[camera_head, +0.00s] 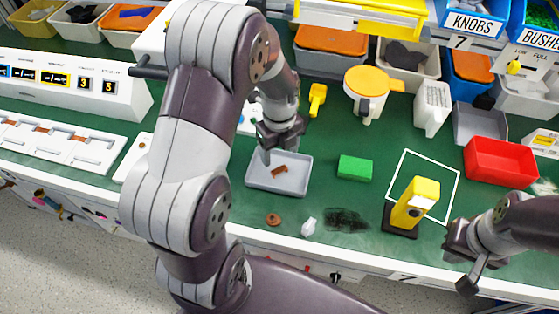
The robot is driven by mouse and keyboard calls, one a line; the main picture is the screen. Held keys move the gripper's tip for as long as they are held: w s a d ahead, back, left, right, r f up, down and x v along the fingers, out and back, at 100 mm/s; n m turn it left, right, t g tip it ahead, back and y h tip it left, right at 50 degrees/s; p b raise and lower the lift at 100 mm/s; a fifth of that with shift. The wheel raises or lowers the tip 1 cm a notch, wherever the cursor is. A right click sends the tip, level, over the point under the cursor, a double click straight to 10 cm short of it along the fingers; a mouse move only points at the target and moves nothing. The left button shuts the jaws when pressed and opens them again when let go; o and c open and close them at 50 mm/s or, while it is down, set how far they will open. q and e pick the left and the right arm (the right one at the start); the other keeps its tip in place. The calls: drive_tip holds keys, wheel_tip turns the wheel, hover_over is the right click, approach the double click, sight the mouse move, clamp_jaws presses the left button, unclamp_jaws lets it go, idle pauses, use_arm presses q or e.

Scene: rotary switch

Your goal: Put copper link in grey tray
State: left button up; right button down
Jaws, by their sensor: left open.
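The grey tray (262,183) sits on the green bench top below my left gripper. The copper link (279,171), a small brown-orange strip, lies inside the tray near its middle. My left gripper (277,152) is open just above the tray's back part, apart from the link as far as I can see. My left arm comes across the left of the view and hides part of the bench. My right gripper (467,270) is at the lower right by the bench's front edge; its fingers are too unclear to judge.
A green block (355,168) lies right of the tray. A yellow device (415,204) stands near a white outlined square. A red tray (500,162) is at the right. A brown ring (273,219) and a white piece (309,227) lie in front. Bins line the back.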

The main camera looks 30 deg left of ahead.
use_arm(q)
wheel_tip(320, 180, up, 5)
drive_tip(key=s+d+n, duration=0.2)
drive_tip(key=s+n, duration=0.2)
drive_tip(key=n, duration=0.8)
drive_tip(key=s+d+n+t, duration=0.1)
drive_tip(key=s+d+n, duration=0.2)
drive_tip(key=n, duration=0.9)
drive_tip(key=shift+s+r, duration=0.4)
drive_tip(key=shift+s, duration=0.85)
